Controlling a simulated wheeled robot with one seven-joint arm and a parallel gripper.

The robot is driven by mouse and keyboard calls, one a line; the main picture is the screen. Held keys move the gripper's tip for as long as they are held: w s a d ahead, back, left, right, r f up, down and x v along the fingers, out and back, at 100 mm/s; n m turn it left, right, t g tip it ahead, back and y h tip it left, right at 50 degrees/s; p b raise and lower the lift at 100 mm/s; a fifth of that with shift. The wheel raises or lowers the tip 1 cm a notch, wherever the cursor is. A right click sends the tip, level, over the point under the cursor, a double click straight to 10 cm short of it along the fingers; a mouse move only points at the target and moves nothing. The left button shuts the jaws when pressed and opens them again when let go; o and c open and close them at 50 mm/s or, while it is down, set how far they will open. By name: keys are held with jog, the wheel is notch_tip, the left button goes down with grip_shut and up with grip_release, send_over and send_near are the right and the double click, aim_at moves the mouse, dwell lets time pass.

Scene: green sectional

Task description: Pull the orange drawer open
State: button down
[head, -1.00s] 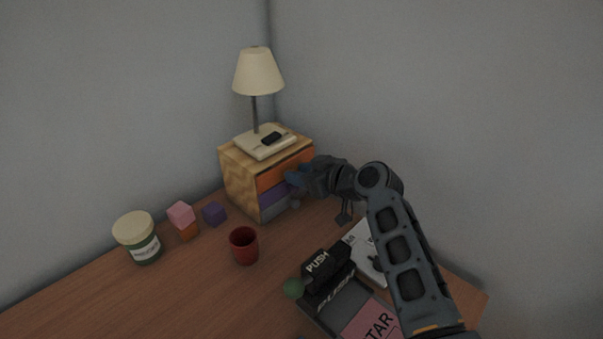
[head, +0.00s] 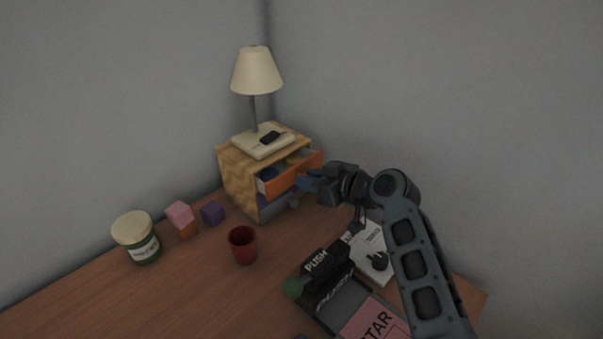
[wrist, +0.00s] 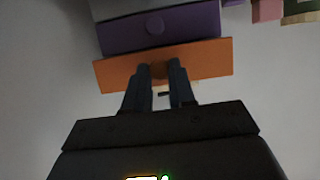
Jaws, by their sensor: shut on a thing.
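The orange drawer (head: 291,181) is the top drawer of a small wooden cabinet (head: 237,182) at the back of the table. It stands partly pulled out, and a blue item and a yellowish item show inside it. My gripper (head: 307,180) is at the front of this drawer. In the wrist view the orange drawer front (wrist: 205,58) lies across the fingertips, and my gripper (wrist: 159,72) is shut on its knob, which is mostly hidden between the fingers. The purple drawer (wrist: 190,31) with its round knob is shut.
A red cup (head: 243,246), a lidded jar (head: 137,238) and small blocks (head: 180,215) stand at left.

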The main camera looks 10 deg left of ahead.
jog(key=s+d, duration=0.4)
jog(key=d, duration=0.1)
jog(key=shift+d, duration=0.2)
jog(key=shift+s, duration=0.1)
jog(key=c, duration=0.9)
grip_release()
jog(key=shift+c, duration=0.2)
jog(key=b+v, duration=0.1)
jog(key=v, duration=0.6)
jog(key=shift+s+d+r, duration=0.2)
jog(key=shift+d, duration=0.1)
